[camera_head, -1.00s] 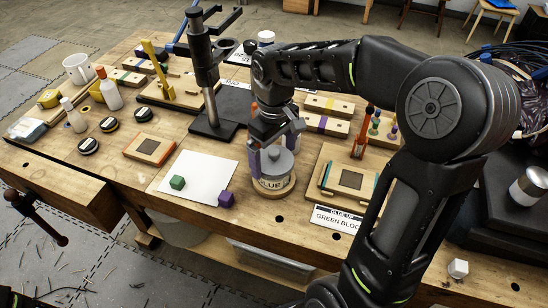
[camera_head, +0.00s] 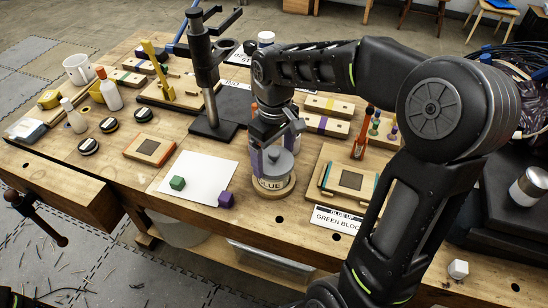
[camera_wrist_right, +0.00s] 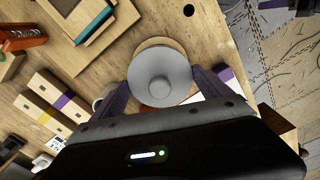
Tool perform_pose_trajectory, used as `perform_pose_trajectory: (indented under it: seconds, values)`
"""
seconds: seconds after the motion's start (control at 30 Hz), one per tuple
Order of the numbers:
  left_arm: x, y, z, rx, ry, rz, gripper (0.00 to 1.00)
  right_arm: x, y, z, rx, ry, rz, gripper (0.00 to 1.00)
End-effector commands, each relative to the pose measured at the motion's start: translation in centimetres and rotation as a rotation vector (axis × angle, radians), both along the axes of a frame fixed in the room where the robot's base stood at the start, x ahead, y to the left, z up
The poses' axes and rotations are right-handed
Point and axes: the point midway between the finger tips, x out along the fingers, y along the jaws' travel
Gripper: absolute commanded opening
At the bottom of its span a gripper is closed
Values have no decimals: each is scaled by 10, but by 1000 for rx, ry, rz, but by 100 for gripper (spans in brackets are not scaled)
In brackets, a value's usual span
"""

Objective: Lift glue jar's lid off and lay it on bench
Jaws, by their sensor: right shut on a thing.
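The glue jar (camera_head: 270,184) stands upright on a round wooden base on the bench (camera_head: 262,222), its GLUE label facing the front. Its grey round lid (camera_head: 279,163) with a knob sits on top; the right wrist view shows the lid (camera_wrist_right: 160,70) from above. My right gripper (camera_head: 274,160) is shut on the lid, with a purple finger on either side of it in the wrist view. I cannot see any gap between lid and jar.
A white sheet (camera_head: 205,165) with a green cube (camera_head: 177,183) and a purple cube (camera_head: 226,200) lies left of the jar. A wooden fixture (camera_head: 350,180) and a sign (camera_head: 335,218) are to its right. A black stand (camera_head: 212,130) rises behind. Bare bench lies in front.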

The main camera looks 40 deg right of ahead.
Motion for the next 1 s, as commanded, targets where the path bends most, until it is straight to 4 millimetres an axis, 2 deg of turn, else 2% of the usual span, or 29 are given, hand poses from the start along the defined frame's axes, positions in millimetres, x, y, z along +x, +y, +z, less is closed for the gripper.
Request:
perform_pose_trajectory:
  seconds: [0.17,0.27,0.6,0.7,0.83,1.0]
  values:
    - [0,0,-1,0,0,0,36,1,0,3,-1,-2,0,50]
    - [0,0,-2,0,0,0,36,1,0,12,-1,-3,0,50]
    - [1,-1,-9,-3,-3,-1,36,1,0,74,-1,-5,1,50]
    - [1,0,-2,-2,-3,0,36,1,0,92,-1,-2,1,49]
    - [0,0,-2,-1,-1,-1,36,0,0,100,0,-1,1,49]
    - [0,0,-2,-1,-1,0,36,0,0,100,0,0,1,49]
